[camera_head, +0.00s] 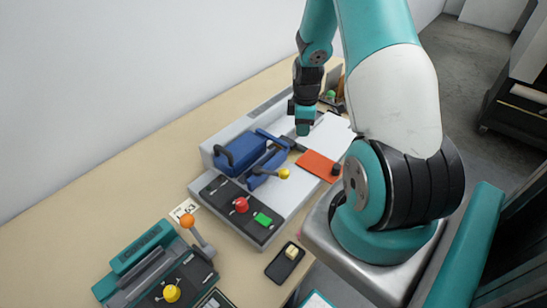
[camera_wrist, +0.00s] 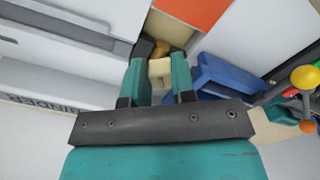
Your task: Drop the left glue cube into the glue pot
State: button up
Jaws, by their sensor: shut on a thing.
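My gripper (camera_wrist: 161,84) is shut on a cream glue cube (camera_wrist: 160,69), which sits between its two teal fingertips in the wrist view. In the head view my gripper (camera_head: 303,128) points down over the back part of the grey binder machine (camera_head: 250,222); the held cube cannot be made out there. Another cream cube (camera_head: 291,252) lies on a small black tray (camera_head: 283,268) at the table's front edge. I cannot clearly identify the glue pot. A dark part with a brownish-gold area (camera_wrist: 163,48) shows just beyond the held cube, partly hidden by it.
A blue clamp (camera_head: 240,150) stands on the machine near my gripper, and also right of my fingers in the wrist view (camera_wrist: 225,78). An orange sheet (camera_head: 318,165) lies on its right side. A teal machine with levers (camera_head: 150,262) stands front left. The tabletop behind is clear.

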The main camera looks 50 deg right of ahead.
jog(key=shift+f, duration=0.4)
jog(key=o, duration=1)
jog(key=shift+r, duration=0.1)
notch_tip(320, 180, up, 17)
jog(key=b, duration=0.2)
jog(key=shift+r+b, duration=0.2)
jog(key=shift+b, duration=0.15)
